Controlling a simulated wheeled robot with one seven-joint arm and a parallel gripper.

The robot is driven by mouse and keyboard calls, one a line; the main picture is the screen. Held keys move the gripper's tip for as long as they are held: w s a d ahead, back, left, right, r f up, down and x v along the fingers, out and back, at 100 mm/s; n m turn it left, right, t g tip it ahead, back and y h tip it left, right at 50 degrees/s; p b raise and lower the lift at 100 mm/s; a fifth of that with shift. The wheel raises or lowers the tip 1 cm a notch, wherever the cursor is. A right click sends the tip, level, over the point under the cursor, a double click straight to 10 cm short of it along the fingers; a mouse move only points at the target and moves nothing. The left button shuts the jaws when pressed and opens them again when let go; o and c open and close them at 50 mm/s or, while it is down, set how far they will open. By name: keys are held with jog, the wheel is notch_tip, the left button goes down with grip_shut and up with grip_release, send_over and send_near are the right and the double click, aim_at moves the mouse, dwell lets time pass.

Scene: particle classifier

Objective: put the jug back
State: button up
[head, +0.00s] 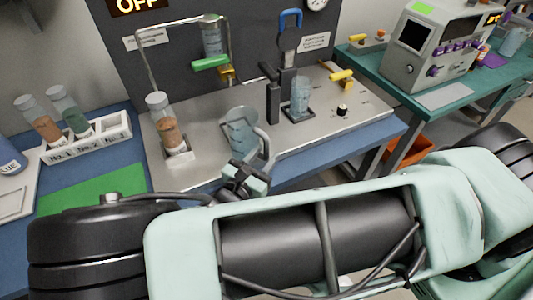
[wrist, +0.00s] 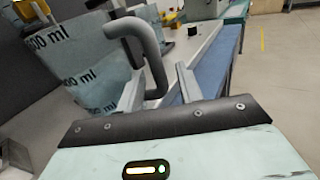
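The clear jug (head: 240,132) with a grey handle (head: 264,143) stands upright on the metal plate at the front of the bench apparatus. In the wrist view the jug (wrist: 85,55) fills the left side, with "500 ml" marks, and its handle (wrist: 151,50) curves down towards the fingers. My gripper (head: 247,176) is just in front of the jug. In the wrist view my gripper (wrist: 160,82) is open, with the handle's lower end seen between its two fingers and gaps beside it. I cannot tell whether a finger touches the jug.
A bottle of orange grains (head: 167,128) stands in a holder to the left. A white rack (head: 88,140) with two bottles and a green mat (head: 92,192) are further left. A small clear cup (head: 301,95) sits right of the jug. An instrument (head: 436,48) stands on the right bench.

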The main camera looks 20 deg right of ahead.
jog(key=b+v, duration=0.3)
jog(key=v, duration=0.7)
jog(key=s+d+r+m+g+y, duration=0.1)
jog(key=s+r+m+g+y, duration=0.4)
jog(key=s+r+m+y, duration=0.1)
jog(key=s+d+r+m+g+y, duration=0.2)
jog(key=s+r+m+g+y, duration=0.3)
jog(key=r+m+y, duration=0.4)
jog(key=shift+s+d+r+m, duration=0.35)
jog(key=shift+s+r+m, duration=0.4)
jog(key=shift+r+m, duration=0.25)
